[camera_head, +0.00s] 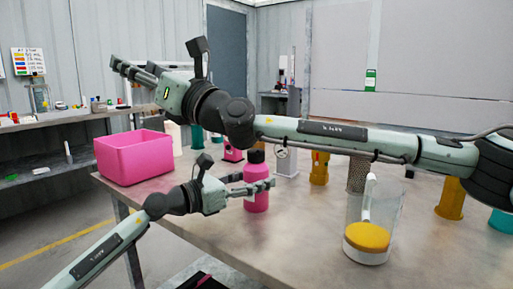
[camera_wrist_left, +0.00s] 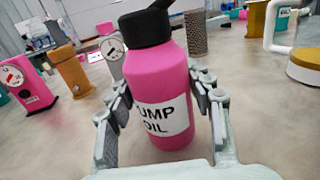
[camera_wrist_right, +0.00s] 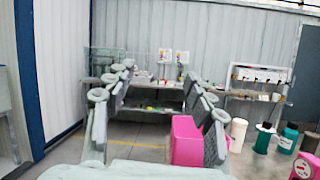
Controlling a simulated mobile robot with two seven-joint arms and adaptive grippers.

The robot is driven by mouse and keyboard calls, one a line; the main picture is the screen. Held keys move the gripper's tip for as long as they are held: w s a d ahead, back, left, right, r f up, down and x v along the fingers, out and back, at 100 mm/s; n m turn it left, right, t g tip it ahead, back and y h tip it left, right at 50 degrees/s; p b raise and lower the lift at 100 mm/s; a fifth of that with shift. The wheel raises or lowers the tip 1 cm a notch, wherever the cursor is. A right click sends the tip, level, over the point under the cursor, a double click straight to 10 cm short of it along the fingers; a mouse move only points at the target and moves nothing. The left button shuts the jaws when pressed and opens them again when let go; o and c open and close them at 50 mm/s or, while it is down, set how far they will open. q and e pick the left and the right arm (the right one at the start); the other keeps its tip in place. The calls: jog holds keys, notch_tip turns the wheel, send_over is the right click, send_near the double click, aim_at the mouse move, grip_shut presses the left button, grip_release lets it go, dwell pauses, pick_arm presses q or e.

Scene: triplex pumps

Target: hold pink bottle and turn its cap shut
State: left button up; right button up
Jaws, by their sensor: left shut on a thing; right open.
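The pink bottle (camera_head: 256,195) stands upright on the grey table, and its label reads "UMP OIL" in the left wrist view (camera_wrist_left: 170,70). Its black cap (camera_wrist_left: 146,27) sits on the neck and also shows in the head view (camera_head: 255,156). I cannot tell how tightly it is turned. My left gripper (camera_head: 262,187) is shut around the bottle's body, one finger on each side. My right gripper (camera_head: 127,70) is open and empty, high above the pink bin, far up and left of the bottle. In the right wrist view its fingers (camera_wrist_right: 157,82) are spread apart.
A pink bin (camera_head: 135,160) stands at the table's left. A clear container with a yellow disc (camera_head: 367,237) stands at right, below my right arm. Yellow (camera_head: 319,168) and pink (camera_wrist_left: 27,84) pump-like units stand behind the bottle. The front of the grey table (camera_head: 290,235) is clear.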

jog(key=w+d+f+m+t+h, duration=0.3)
jog(key=d+f+m+t+h, duration=0.35)
jog(key=d+t+h, duration=0.2)
jog(key=m+g+h, duration=0.2)
jog(key=m+h, duration=0.2)
jog(key=h, duration=0.7)
send_near(257, 149)
jog(key=shift+w+a+f, duration=0.1)
jog(key=shift+w+f, duration=0.1)
jog(key=shift+w, duration=0.8)
jog(key=w, duration=1.1)
jog(key=shift+w, duration=0.1)
jog(key=shift+d, duration=0.25)
grip_shut()
